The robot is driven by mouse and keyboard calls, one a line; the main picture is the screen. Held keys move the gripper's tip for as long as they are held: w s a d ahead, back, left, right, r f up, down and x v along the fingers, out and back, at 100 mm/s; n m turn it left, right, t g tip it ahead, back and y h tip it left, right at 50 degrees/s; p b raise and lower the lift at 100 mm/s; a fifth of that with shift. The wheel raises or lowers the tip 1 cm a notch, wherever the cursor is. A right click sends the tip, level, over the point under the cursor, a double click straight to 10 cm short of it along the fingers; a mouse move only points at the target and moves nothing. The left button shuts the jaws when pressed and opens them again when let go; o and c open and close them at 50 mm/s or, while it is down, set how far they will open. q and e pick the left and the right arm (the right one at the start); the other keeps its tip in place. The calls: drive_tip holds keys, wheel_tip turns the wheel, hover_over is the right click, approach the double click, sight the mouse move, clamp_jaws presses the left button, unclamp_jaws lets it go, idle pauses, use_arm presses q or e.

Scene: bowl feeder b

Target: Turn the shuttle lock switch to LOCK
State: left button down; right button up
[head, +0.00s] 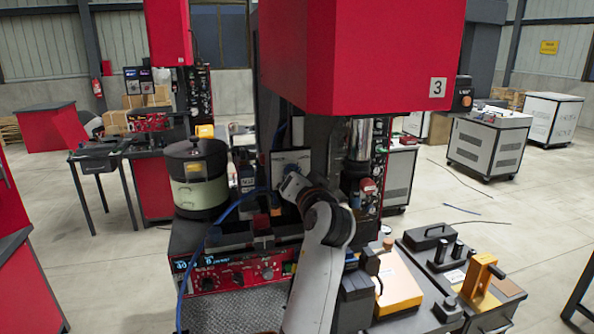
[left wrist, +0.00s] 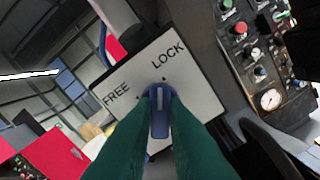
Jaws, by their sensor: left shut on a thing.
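The lock switch is a blue knob (left wrist: 160,112) with a pale line, on a white plate (left wrist: 199,91) marked FREE on the left and LOCK at the top. The plate looks tilted in the left wrist view. The pale line runs roughly upright there, its upper end nearer the LOCK word than FREE. My left gripper (left wrist: 158,120) is shut on the knob, a green finger on each side. In the head view the plate (head: 291,158) stands behind my left gripper (head: 287,184), and the knob is hidden. My right gripper is not in view.
A large red housing (head: 345,55) hangs above the plate. A dark feeder bowl (head: 197,175) stands to the left. A blue hose (head: 232,208) curves past the arm. A control panel with knobs (head: 240,273) lies below. Cases and an orange handle (head: 481,274) fill the lower right.

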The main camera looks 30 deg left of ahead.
use_arm(q)
drive_tip(key=shift+r+m+p, duration=0.2)
drive_tip(key=shift+m+p, duration=0.35)
drive_tip(key=shift+m, duration=0.35)
drive_tip(key=c, duration=1.4)
unclamp_jaws()
drive_tip(key=shift+w+f, duration=0.1)
drive_tip(key=shift+f, duration=0.05)
drive_tip(key=shift+c, duration=0.2)
drive_tip(key=shift+f, duration=0.1)
